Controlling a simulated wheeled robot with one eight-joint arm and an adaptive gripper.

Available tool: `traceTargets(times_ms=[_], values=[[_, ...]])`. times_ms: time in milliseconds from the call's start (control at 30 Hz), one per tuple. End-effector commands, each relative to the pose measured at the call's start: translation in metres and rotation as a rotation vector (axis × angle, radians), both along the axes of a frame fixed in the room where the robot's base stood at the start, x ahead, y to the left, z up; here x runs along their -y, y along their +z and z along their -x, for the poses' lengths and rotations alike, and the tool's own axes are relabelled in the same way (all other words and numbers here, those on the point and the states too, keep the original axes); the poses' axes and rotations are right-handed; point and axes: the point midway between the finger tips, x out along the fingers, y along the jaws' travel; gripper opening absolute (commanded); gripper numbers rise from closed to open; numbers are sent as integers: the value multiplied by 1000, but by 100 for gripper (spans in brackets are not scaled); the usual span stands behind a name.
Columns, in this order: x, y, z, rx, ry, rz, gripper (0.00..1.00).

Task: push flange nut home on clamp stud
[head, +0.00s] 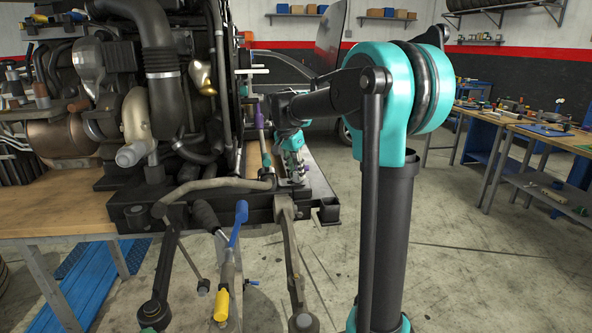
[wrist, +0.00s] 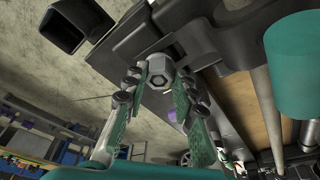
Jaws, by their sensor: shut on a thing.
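The flange nut (wrist: 158,72) is a pale grey hex piece in the wrist view, with its open bore facing the camera. My gripper (wrist: 160,88) has a green-padded finger on each side of it, and the fingertips close on its sides. The nut sits against or very near a dark metal part behind it; I cannot tell whether they touch. The clamp stud is not clearly visible. In the head view my gripper (head: 293,160) is small, beside the engine's lower right side, and the nut is too small to make out there.
The engine (head: 160,90) stands on a wooden-topped bench (head: 50,215) at the left. Dark frame bars and a square tube (wrist: 62,32) lie close around the gripper. A teal cylinder (wrist: 297,75) is at the right of the wrist view. A workbench (head: 545,140) stands far right, with open floor between.

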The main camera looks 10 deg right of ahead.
Motion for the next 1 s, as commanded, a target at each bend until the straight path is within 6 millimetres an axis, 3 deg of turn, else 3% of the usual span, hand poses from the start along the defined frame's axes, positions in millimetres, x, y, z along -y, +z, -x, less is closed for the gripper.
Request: traceTargets(times_ms=[333, 367, 533, 1000], values=[[0, -8, 0, 0, 0, 0, 0], [0, -8, 0, 0, 0, 0, 30], [0, -8, 0, 0, 0, 0, 50], [-2, -2, 1, 0, 1, -1, 50]])
